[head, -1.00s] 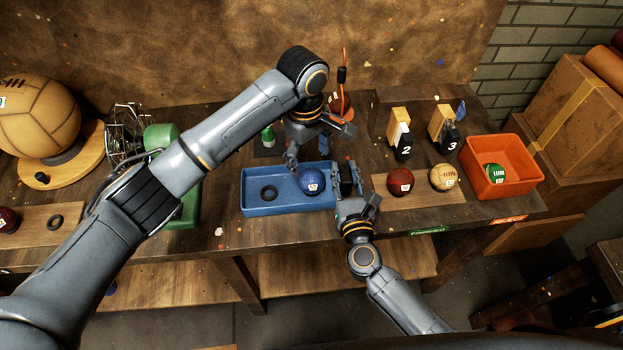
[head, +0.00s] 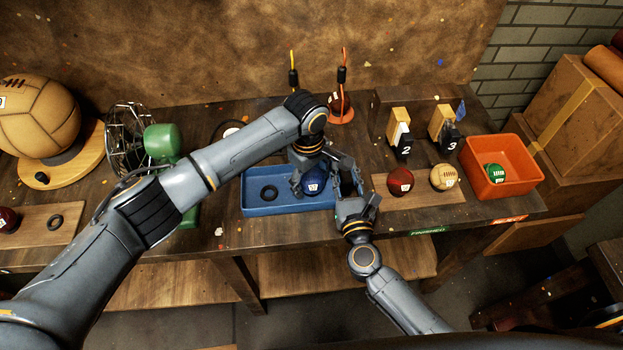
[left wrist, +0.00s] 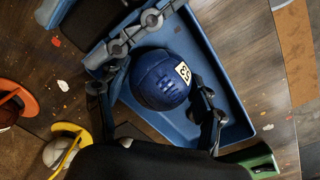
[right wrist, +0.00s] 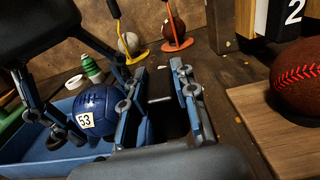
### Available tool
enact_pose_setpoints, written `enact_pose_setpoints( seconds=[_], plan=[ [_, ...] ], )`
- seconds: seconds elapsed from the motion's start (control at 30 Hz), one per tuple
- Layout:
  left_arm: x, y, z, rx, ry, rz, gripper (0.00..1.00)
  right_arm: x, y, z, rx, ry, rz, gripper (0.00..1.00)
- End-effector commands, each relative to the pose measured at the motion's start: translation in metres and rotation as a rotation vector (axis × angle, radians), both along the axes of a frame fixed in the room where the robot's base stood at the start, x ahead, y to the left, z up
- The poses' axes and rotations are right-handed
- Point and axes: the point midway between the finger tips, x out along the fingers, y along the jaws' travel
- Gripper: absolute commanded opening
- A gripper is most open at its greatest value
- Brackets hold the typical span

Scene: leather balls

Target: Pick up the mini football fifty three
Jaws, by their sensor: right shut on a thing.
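The mini football fifty three is a dark blue ball (head: 315,183) in the blue tray (head: 262,209). Its white "53" label faces the right wrist view (right wrist: 97,112), and the ball also shows in the left wrist view (left wrist: 160,78). My left gripper (head: 313,166) is over the ball from above, open, with a finger on either side of it. Contact is hard to tell. My right gripper (head: 357,192) is just right of the tray, shut on a dark object (right wrist: 168,122) that is mostly hidden between its fingers.
A dark ring (head: 269,193) lies in the tray. A red ball (head: 400,181) and a tan ball (head: 444,177) sit on a board to the right. An orange bin (head: 478,180) holds a green ball (head: 495,171). A fan (head: 130,140) stands left.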

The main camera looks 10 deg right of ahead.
Motion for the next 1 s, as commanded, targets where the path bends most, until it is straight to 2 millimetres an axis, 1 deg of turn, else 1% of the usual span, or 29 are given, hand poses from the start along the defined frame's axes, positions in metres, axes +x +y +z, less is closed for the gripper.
enact_pose_setpoints(
  seconds=[0.03, 0.07, 0.1, 0.17, 0.2, 0.37, 0.47, 0.57, 0.8, 0.9, 1.0],
  plan=[
    [0.0, 0.0, 0.0, 0.0, 0.0, 0.0, 0.52, 0.0, 0.0, -0.001, 0.0, 0.001, 0.0, 0.0],
    [0.0, 0.0, 0.0, 0.0, 0.0, 0.0, 0.46, 0.0, 0.0, -0.001, 0.0, 0.001, 0.0, 0.0],
    [0.0, 0.0, 0.0, 0.0, 0.0, 0.0, 0.38, 0.0, 0.0, -0.001, 0.0, 0.001, 0.0, 0.0],
    [0.0, 0.0, 0.0, 0.0, 0.0, 0.0, 0.26, 0.0, 0.0, -0.001, 0.0, 0.001, 0.0, 0.0],
    [0.0, 0.0, 0.001, -0.001, -0.001, 0.0, 0.24, 0.0, 0.0, -0.001, 0.0, 0.001, 0.0, 0.0],
    [0.0, 0.0, 0.001, -0.001, -0.001, 0.0, 0.24, 0.0, 0.0, -0.001, 0.0, 0.001, 0.0, 0.0],
    [0.0, -0.001, 0.005, -0.002, -0.001, -0.001, 0.24, 0.0, 0.0, -0.001, -0.001, 0.001, 0.0, 0.0],
    [0.001, -0.001, 0.018, -0.003, -0.002, -0.001, 0.24, 0.0, 0.0, -0.001, -0.001, 0.001, 0.0, 0.0],
    [0.001, -0.001, 0.067, -0.003, -0.003, -0.001, 0.24, 0.0, 0.0, -0.001, 0.0, 0.001, 0.0, 0.0],
    [0.0, -0.001, 0.083, -0.002, -0.003, -0.002, 0.24, 0.0, 0.0, -0.001, 0.0, 0.001, 0.0, 0.0],
    [0.0, -0.001, 0.095, -0.002, -0.002, -0.001, 0.24, 0.0, 0.0, -0.001, 0.0, 0.001, 0.0, 0.0]
  ],
)
